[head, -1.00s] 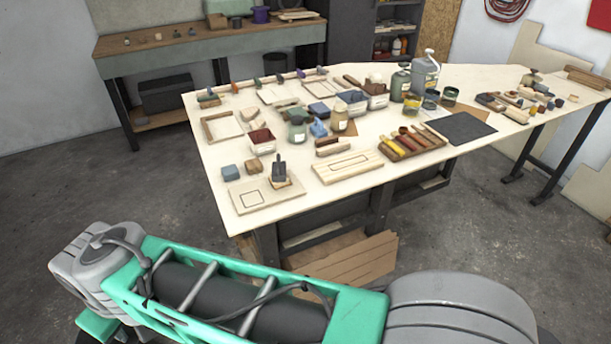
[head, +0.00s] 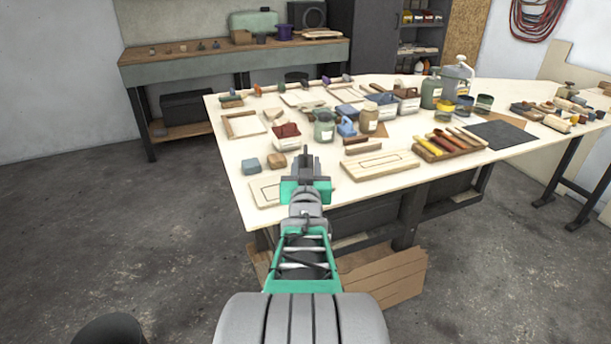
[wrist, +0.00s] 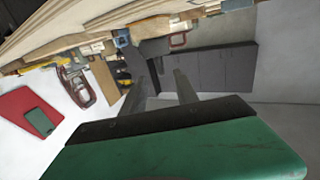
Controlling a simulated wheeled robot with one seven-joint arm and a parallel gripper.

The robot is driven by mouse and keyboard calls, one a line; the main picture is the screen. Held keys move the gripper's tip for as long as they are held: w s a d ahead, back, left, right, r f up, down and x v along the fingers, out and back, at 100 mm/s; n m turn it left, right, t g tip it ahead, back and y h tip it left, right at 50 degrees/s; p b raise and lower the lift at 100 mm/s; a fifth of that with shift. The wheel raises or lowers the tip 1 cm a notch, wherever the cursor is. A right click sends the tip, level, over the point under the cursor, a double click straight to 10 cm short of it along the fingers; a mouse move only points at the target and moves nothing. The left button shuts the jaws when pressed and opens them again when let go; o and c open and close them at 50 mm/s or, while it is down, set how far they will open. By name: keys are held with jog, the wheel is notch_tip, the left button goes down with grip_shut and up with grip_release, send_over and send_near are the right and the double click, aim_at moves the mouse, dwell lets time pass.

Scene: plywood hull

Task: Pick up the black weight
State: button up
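My gripper (head: 306,163) is over the near left corner of the plywood table (head: 232,150) in the head view, its dark fingers pointing away from me. In the wrist view, the two dark fingers (wrist: 168,78) stand apart with a gap between them, and I see nothing clearly held. A small black object with an upright top, likely the black weight, stood on a small wooden piece at this corner in the earlier head view. Now my gripper covers that spot, and I cannot make the weight out separately.
A blue block (head: 250,166) and a small wooden block (head: 276,161) are left of my gripper. A pale wooden board (head: 375,165) lies to its right. Bare floor lies left of the table.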

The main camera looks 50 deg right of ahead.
aim_at(305, 153)
jog(key=x, duration=0.7)
jog(key=shift+w+p, duration=0.15)
jog(key=shift+p, duration=0.15)
grip_shut()
dwell(0.9)
jog(key=shift+r, duration=0.1)
